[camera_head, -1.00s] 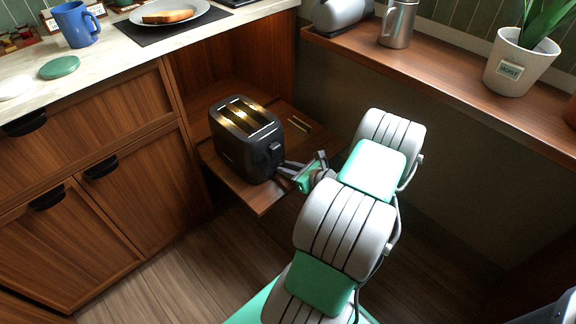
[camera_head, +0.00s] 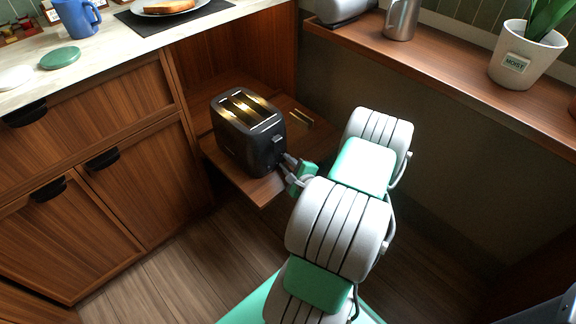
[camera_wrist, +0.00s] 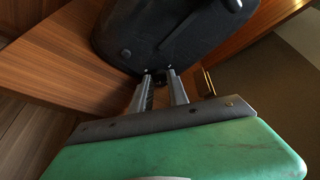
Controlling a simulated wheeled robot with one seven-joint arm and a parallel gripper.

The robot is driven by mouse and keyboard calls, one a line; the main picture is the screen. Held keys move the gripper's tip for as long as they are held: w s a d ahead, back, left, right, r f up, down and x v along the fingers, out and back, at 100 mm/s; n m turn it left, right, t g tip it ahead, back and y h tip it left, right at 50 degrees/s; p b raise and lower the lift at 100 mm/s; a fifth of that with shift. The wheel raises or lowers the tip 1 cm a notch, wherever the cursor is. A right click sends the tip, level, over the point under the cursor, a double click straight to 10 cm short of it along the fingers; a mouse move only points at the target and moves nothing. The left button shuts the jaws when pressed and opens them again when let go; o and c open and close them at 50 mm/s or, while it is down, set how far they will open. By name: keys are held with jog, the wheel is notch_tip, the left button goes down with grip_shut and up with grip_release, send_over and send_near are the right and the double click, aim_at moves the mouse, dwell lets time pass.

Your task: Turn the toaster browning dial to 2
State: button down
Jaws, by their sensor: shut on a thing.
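The black toaster (camera_head: 246,133) stands upright on a wooden pull-out shelf, with its slots glowing yellow on top. Its lever (camera_head: 277,140) is on the end facing my arm. My gripper (camera_head: 287,163) is at the low part of that end. In the wrist view, the fingertips of my gripper (camera_wrist: 159,73) meet the toaster (camera_wrist: 150,40) at a small dark knob (camera_wrist: 159,77) and are shut on it. This is the browning dial; the fingers hide most of it. Its number marks and pointer cannot be read.
A counter (camera_head: 112,52) with a blue mug (camera_head: 76,17) and plate is at upper left. A wooden ledge (camera_head: 440,58) with a metal cup and plant pot runs along the right.

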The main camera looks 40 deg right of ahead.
jog(key=shift+a+f+n+h+b, duration=0.15)
jog(key=shift+n+h+b, duration=0.15)
jog(key=shift+n+b, duration=0.3)
jog(key=c, duration=1.3)
grip_release()
jog(key=p+v, duration=0.1)
jog(key=v, duration=0.6)
jog(key=shift+s+a+p, duration=0.1)
jog(key=shift+s+p, duration=0.3)
